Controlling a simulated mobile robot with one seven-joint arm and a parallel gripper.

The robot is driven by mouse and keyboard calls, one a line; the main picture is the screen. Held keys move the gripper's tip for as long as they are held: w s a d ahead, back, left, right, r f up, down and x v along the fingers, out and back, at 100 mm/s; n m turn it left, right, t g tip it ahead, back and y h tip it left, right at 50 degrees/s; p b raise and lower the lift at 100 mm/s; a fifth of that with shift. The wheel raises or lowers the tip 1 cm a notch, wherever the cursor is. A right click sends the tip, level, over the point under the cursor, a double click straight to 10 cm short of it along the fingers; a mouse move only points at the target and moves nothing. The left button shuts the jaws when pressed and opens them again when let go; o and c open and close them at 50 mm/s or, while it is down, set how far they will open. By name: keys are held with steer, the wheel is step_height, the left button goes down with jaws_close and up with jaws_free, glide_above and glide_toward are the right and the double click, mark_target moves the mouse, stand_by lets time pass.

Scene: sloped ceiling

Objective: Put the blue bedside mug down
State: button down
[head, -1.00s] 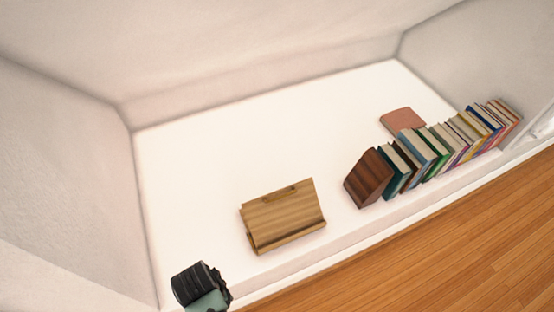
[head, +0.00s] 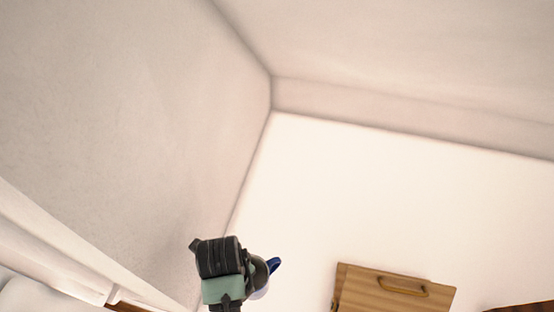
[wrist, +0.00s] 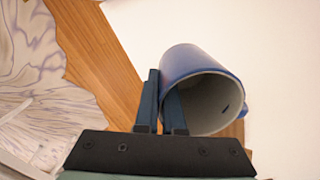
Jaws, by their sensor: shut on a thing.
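The blue mug (wrist: 194,63) shows large in the wrist view, tilted with its pale open mouth facing the camera and its handle at the right. My gripper (wrist: 164,92) is shut on the mug's wall at its left side, one finger outside and one inside the mouth. In the head view only a small blue part of the mug (head: 274,264) shows beside my dark wrist; the rest is hidden. I cannot tell how high the mug is above the ledge.
A sloped wall (head: 130,120) closes in on the left. Wooden floor (wrist: 98,50) and a patterned cloth (wrist: 30,65) show in the wrist view.

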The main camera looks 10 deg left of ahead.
step_height(320, 180, down, 10)
steer(key=b, duration=0.4)
stand_by(0.3)
steer(key=c, duration=1)
jaws_free()
steer(key=shift+f, duration=0.1)
step_height(320, 180, up, 12)
steer(key=p, duration=0.4)
steer(key=shift+s, duration=0.15)
